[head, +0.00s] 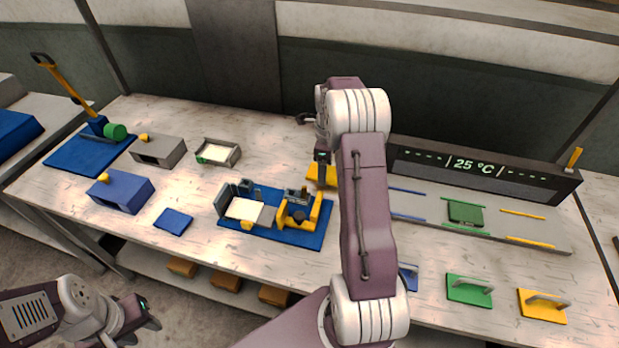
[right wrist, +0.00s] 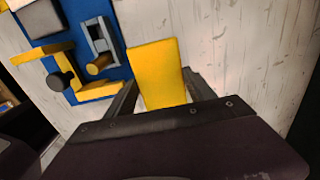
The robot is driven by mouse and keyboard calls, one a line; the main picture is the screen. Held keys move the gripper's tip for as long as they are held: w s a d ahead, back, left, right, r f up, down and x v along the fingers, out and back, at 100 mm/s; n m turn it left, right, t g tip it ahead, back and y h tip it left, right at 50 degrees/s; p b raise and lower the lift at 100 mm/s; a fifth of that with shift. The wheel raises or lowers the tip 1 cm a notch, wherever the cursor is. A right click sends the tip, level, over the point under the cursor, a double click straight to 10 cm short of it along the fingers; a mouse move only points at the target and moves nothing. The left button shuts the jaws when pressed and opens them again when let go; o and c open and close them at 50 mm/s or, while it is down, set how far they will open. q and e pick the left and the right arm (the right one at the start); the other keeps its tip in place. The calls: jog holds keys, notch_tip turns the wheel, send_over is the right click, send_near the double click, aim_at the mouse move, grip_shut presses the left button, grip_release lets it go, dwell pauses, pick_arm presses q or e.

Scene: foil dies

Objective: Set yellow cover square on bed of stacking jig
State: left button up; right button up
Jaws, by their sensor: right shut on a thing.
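The yellow cover (right wrist: 158,72) is a flat plate between the fingers of my right gripper (right wrist: 160,100), which is shut on it. In the head view the cover (head: 324,175) shows beside my right arm, partly hidden, just right of the stacking jig. The jig has a blue base (head: 312,238), grey corner walls, a pale bed (head: 244,209) and a yellow clamp (head: 299,211) on its right side. The jig also shows at the upper left of the right wrist view (right wrist: 118,73). My left gripper (head: 143,318) is at the bottom left, off the table, open and empty.
A blue box (head: 122,191), a grey box (head: 158,151), a pale tray (head: 217,153) and a blue plate (head: 173,221) lie left of the jig. Right are a grey rack with a green plate (head: 466,213), a display (head: 473,169), and green (head: 469,289) and yellow (head: 541,305) handled plates.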

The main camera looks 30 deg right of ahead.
jog(key=shift+w+f, duration=0.3)
jog(key=shift+f, duration=0.65)
notch_tip(320, 180, down, 3)
jog(key=shift+s+f, duration=0.1)
jog(key=shift+s, duration=0.05)
jog(key=shift+f, duration=0.2)
jog(key=shift+f, duration=0.1)
jog(key=o, duration=1.1)
